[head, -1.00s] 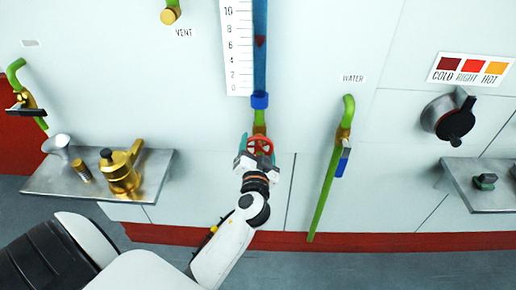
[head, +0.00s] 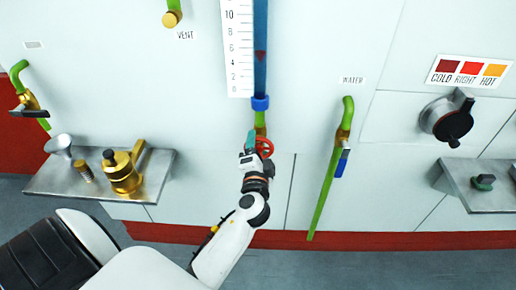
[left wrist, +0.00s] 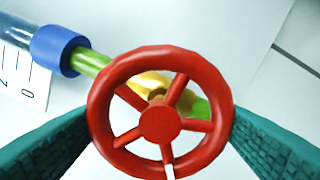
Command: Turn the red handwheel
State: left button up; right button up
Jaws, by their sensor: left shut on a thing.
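The red handwheel (head: 266,147) sits on a green pipe below the blue-filled gauge tube in the head view. In the left wrist view the handwheel (left wrist: 160,122) faces me, with its spokes and hub in full view. My left gripper (head: 256,146) is at the wheel. Its teal fingers lie on either side of the rim in the wrist view, shut on the wheel. The finger on the head view's left partly hides the wheel there. My right gripper is in neither view.
The gauge tube (head: 260,60) holds a dark red float beside a white scale (head: 237,50). A green water pipe (head: 330,180) with a blue-handled valve stands to the right. A metal shelf (head: 60,180) with brass fittings juts out at left; a black knob (head: 447,118) is far right.

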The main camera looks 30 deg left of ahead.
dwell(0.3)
pick_arm(q)
jog(key=o, duration=1)
jog(key=b+v, duration=0.4)
jog(key=v, duration=0.8)
jog(key=shift+s, duration=0.1)
